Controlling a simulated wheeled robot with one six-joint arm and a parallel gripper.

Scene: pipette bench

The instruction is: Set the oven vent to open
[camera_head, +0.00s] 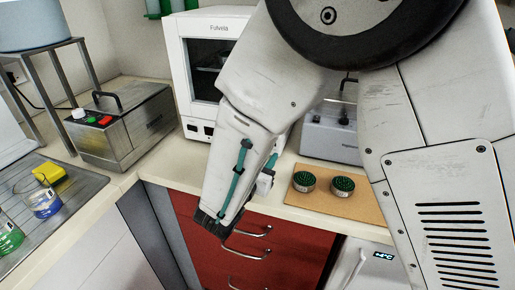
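The oven (185,60) is a white box with a dark front window and the name "Fulvela" above it. It stands on the back counter, left of centre in the camera_head view. My arm covers its right and lower right front. I cannot make out the vent or its setting. Small dark fittings show low on the oven's front. My gripper (265,183) is mostly hidden behind my forearm; only a small part shows, in front of the counter edge and below the oven. Its fingers cannot be seen clearly.
A steel bath (130,130) with coloured buttons stands left of the oven. A grey device (328,140) stands to its right. Two round green-topped containers (304,181) sit on a brown board (350,208). Red drawers (285,255) are below. Beakers (42,203) stand at left.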

